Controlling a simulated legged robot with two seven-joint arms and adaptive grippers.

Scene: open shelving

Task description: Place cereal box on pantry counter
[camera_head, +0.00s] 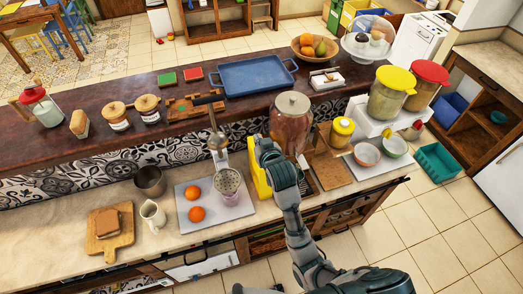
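I cannot tell whether the bottom of the box touches the counter. My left gripper is not in view.
A large glass jar (290,124) stands close behind my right gripper. A dark raised shelf (221,112) runs behind, holding a blue tray (255,77).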

